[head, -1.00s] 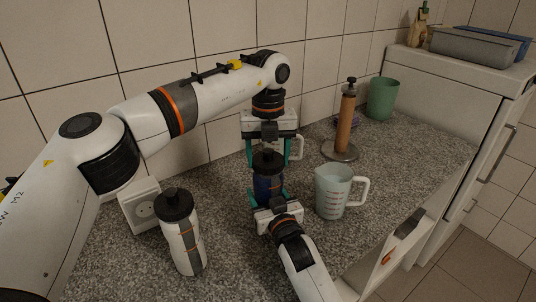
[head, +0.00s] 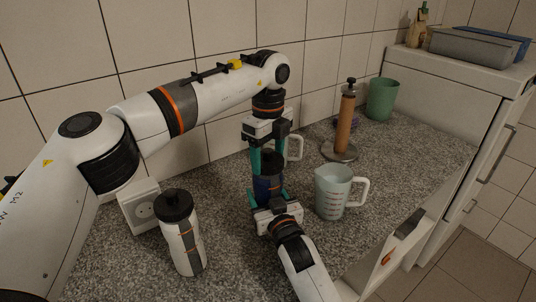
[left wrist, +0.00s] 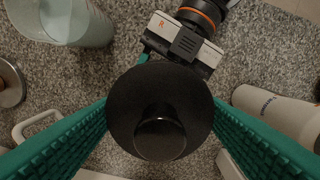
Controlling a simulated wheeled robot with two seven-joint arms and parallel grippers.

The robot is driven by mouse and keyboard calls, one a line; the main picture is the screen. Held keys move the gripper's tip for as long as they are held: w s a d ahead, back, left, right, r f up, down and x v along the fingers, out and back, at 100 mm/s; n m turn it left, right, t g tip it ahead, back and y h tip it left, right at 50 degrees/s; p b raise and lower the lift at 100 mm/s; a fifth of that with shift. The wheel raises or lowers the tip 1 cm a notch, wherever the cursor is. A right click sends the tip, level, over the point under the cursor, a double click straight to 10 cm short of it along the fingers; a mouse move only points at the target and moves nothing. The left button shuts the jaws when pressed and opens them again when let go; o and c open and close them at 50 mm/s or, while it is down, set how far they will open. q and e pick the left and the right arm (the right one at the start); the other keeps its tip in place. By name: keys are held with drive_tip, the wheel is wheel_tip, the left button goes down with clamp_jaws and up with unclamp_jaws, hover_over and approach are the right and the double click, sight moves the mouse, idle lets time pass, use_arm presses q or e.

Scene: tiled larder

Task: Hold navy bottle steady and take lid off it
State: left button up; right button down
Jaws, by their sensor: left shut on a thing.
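The navy bottle (head: 266,187) stands upright on the speckled counter, with its black lid (head: 271,160) on top. My left gripper (head: 267,162) comes from above and is shut on the lid. In the left wrist view the round lid (left wrist: 160,112) with its knob fills the middle, between the green fingers; it hides the bottle below. My right gripper (head: 269,198) comes from the front, low down, with a finger on each side of the bottle's body, shut on it. The right gripper's housing (left wrist: 183,45) also shows in the left wrist view.
A white bottle with a black top (head: 190,247) stands at the left, near a white socket box (head: 142,206). A measuring jug (head: 331,192) stands close on the right. A white mug (head: 293,149) is behind. A roll holder (head: 344,122) and green cup (head: 382,99) stand farther back.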

sight(268, 150)
use_arm(q)
drive_tip(key=shift+r, duration=0.1)
drive_tip(key=shift+r, duration=1)
drive_tip(key=shift+r, duration=0.1)
drive_tip(key=shift+r, duration=1.95)
use_arm(e)
drive_tip(key=shift+c, duration=1.2)
unclamp_jaws()
